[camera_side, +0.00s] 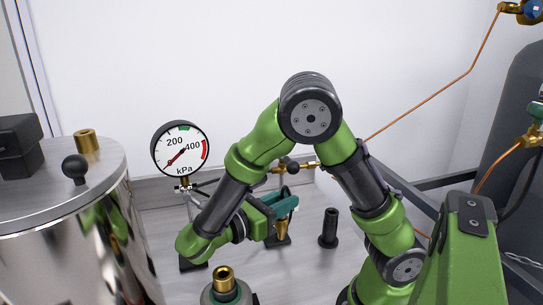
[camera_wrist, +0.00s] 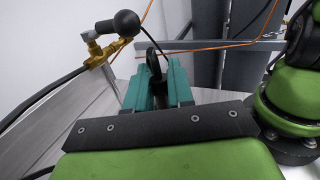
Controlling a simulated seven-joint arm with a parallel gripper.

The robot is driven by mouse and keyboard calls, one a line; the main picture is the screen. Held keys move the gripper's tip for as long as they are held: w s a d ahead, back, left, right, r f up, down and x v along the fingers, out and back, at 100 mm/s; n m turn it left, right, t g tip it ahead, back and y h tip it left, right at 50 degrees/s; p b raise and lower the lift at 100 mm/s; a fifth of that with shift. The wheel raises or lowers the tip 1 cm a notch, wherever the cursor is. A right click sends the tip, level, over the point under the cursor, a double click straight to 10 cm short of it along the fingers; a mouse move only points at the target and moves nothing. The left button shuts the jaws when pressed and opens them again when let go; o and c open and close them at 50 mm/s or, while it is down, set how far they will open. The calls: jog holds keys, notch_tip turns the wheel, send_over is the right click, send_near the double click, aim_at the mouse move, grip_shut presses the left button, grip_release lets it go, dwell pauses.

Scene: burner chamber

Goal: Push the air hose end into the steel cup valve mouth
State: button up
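My gripper (camera_side: 284,205), with teal fingers, is at the middle of the side view. In the wrist view its fingers (camera_wrist: 157,85) stand either side of a dark upright piece (camera_wrist: 154,66), which seems to be the air hose end; a thin black line runs from it. I cannot tell whether the fingers touch it. In the side view a tapered brass piece (camera_side: 282,229) shows just below the fingers, above a dark base. A steel cup with a brass mouth (camera_side: 223,278), apparently the cup valve, stands upright at the bottom, well apart from my gripper and partly cut off.
A large steel vessel (camera_side: 70,240) fills the left. A pressure gauge (camera_side: 180,149) stands behind the cup. A brass valve with a black ball knob (camera_wrist: 125,23) is near the fingers. A black cylinder (camera_side: 329,228) stands right of my gripper. Copper tubing (camera_side: 430,100) crosses behind.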

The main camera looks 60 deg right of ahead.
grip_shut()
jog(key=shift+r, duration=0.3)
jog(key=shift+s, duration=0.1)
